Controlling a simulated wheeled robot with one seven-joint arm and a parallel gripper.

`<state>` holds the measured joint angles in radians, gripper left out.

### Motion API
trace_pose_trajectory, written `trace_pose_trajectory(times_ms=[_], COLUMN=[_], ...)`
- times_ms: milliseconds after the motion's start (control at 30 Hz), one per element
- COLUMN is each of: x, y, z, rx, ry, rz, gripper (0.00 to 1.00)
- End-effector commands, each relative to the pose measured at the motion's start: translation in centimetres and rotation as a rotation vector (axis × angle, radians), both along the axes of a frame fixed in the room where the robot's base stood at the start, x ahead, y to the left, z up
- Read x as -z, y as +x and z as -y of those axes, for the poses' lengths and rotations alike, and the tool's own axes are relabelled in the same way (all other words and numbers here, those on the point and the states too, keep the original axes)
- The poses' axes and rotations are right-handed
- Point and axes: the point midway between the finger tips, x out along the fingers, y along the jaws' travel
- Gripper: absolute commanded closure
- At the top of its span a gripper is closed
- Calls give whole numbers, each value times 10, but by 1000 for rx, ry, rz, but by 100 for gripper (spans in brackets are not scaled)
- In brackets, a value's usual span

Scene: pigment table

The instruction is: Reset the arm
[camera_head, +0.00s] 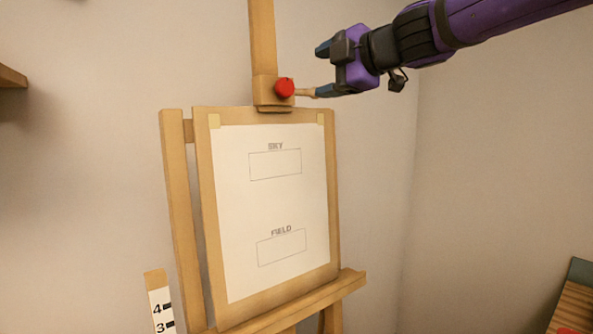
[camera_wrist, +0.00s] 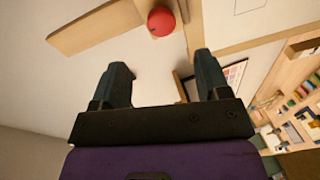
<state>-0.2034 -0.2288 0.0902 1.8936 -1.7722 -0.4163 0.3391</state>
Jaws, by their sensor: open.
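My gripper (camera_head: 320,70) is at the upper middle of the head view, on the end of my purple arm. It is open, and nothing is between its fingers. In the wrist view its two dark fingers (camera_wrist: 165,80) stand wide apart. The lower finger's end is close to the red knob (camera_head: 285,88) on the easel's mast (camera_head: 263,40); I cannot tell whether they touch. In the wrist view the red knob (camera_wrist: 161,21) lies beyond the fingertips, apart from them.
The wooden easel (camera_head: 178,190) holds a board with a white sheet (camera_head: 275,205) marked SKY and FIELD. A numbered strip (camera_head: 160,305) stands at lower left. A shelf end (camera_head: 12,77) juts from the left. The wrist view shows shelves of coloured items (camera_wrist: 300,95) at right.

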Motion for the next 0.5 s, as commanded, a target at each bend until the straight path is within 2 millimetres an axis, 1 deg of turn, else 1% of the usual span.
trace_pose_trajectory(times_ms=[67, 133, 167, 267, 300, 367, 400, 467, 500], x=[-2, -3, -3, 3, 9, 19, 28, 44, 56], y=[-2, -4, -6, -14, -19, -28, -35, -48, -58], z=[12, 29, 39, 79, 96, 120, 136, 159, 174], rx=[52, 133, 178, 352, 426, 536, 609, 715, 785], ry=[38, 98, 130, 247, 292, 358, 400, 459, 498], rz=[-2, -9, -16, -51, -73, -112, -143, -195, -237], gripper=[31, 31, 31, 31, 31, 31, 31, 31, 31])
